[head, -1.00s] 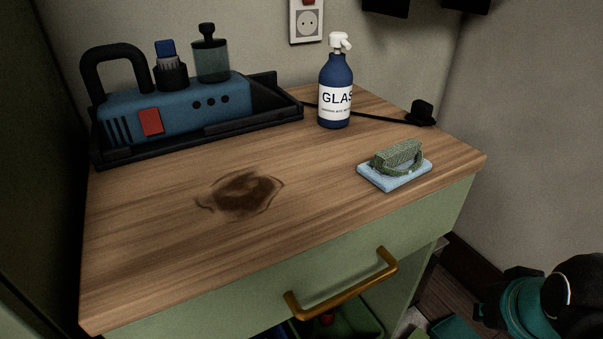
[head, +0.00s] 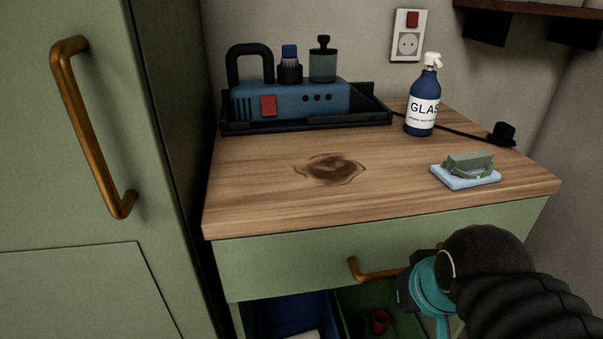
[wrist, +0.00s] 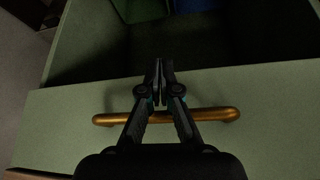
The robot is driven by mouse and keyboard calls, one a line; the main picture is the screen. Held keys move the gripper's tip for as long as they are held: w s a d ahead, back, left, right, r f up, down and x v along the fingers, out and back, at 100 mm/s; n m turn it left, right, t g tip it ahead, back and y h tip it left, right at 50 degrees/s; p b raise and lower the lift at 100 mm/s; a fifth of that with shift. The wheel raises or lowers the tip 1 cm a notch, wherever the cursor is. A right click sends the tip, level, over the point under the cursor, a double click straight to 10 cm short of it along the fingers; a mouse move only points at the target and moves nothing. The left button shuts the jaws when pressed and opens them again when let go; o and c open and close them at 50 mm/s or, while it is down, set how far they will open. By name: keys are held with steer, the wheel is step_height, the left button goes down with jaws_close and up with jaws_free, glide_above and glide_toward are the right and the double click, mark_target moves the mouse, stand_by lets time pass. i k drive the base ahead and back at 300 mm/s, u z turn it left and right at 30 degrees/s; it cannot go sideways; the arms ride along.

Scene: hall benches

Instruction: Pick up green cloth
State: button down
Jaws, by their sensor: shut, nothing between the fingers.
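A green, textured bundle with a loop (head: 468,163) lies on a flat light blue pad (head: 463,182) at the right of the wooden top. It may be the green cloth; I cannot tell for sure. My gripper (wrist: 160,82) is shut and empty in the wrist view. It is by the brass drawer handle (wrist: 215,115), which passes behind its fingers. In the head view my arm is at the lower right, in front of the drawer and below the green bundle, well apart from it. My fingertips are not clear there. The wrist view does not show the bundle.
A dark stain (head: 332,169) marks the top. Below the drawer are a green bin (head: 362,300) and a red cup (head: 379,322). A tall green cabinet (head: 120,100) stands left.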

mark_target(461, 171)
steer(key=k, duration=0.5)
steer(key=z, duration=2.45)
steer(key=k, duration=0.9)
steer(key=u, duration=1)
steer(key=i, duration=0.5)
steer(key=u, duration=0.05)
